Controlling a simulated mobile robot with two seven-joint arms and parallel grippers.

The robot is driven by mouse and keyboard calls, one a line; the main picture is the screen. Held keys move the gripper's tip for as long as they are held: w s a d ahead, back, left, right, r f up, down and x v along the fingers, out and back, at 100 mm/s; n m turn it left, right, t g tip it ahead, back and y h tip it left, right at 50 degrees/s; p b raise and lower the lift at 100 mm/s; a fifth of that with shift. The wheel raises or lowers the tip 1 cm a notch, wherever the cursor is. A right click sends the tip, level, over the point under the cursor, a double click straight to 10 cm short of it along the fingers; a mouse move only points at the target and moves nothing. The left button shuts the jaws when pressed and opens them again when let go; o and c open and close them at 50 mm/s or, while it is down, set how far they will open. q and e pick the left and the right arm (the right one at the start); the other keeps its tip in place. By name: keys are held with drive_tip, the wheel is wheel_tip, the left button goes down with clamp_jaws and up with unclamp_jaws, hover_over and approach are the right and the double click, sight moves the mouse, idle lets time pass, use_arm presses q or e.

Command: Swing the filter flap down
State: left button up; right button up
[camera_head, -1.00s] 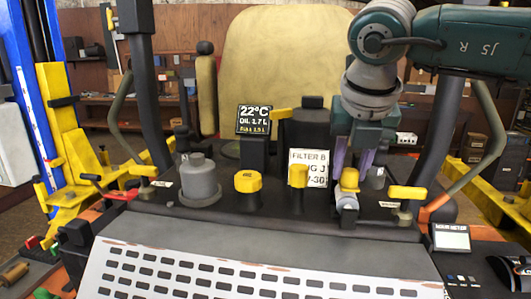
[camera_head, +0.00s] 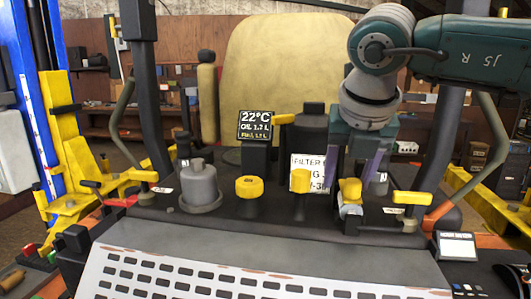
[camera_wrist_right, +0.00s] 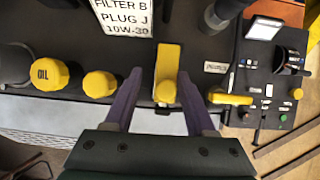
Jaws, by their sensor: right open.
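The filter flap appears to be a yellow piece (camera_head: 350,190) on a pale round fitting at the right of the dark engine deck. In the right wrist view this yellow flap (camera_wrist_right: 168,65) is long and narrow, with a rounded near end. My right gripper (camera_head: 355,172) reaches down to it from above. In the right wrist view its two purple fingers (camera_wrist_right: 160,76) stand open, one on each side of the flap, with a gap visible on both sides. Whether the fingertips are level with the flap is hard to tell. My left gripper is out of view.
Several yellow parts stand close by: an oil cap (camera_wrist_right: 50,74), a second cap (camera_wrist_right: 99,84) and a yellow lever (camera_wrist_right: 231,99). A white sign (camera_head: 305,172) is behind the caps. A grey canister (camera_head: 200,186) stands at left, with the perforated panel (camera_head: 240,275) in front.

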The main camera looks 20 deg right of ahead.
sight(353, 180)
drive_tip(key=shift+o, duration=0.2)
drive_tip(key=shift+s+d+r+g+p, duration=0.2)
drive_tip(key=shift+s+g+p, duration=0.1)
drive_tip(key=shift+s+p, duration=0.25)
wheel_tip(353, 180, up, 5)
drive_tip(key=shift+w+r+p, duration=0.1)
drive_tip(key=shift+p, duration=1.1)
drive_tip(key=shift+r, duration=0.2)
